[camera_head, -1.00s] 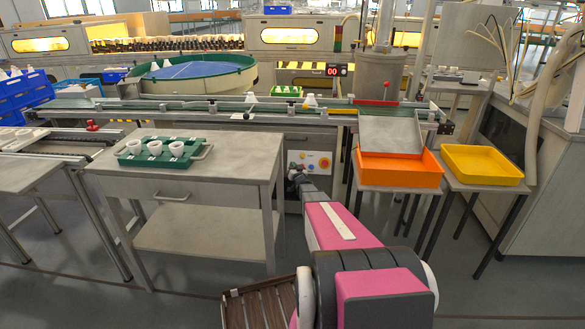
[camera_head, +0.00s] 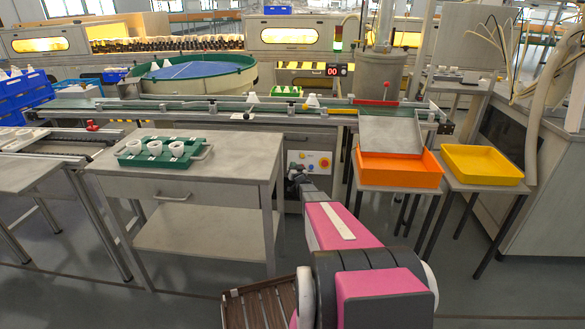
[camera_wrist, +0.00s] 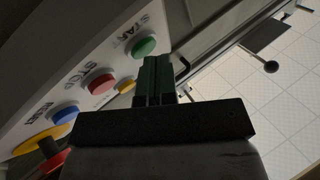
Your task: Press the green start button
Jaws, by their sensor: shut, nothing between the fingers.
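The green start button (camera_wrist: 143,46) shows in the wrist view near the top of a light control panel, under the label START. My gripper (camera_wrist: 157,60) is shut and empty. Its dark fingertips are just below and right of the green button in that picture; whether they touch it I cannot tell. In the head view my gripper (camera_head: 296,178) is at the left part of the control panel (camera_head: 311,156), where the green button cannot be made out.
The red STOP button (camera_wrist: 98,85), a small yellow button (camera_wrist: 126,86), the blue RESET button (camera_wrist: 64,113) and a red knob on a yellow base (camera_wrist: 38,139) share the panel. A grey table (camera_head: 230,175) stands left; an orange tray (camera_head: 400,172) is right.

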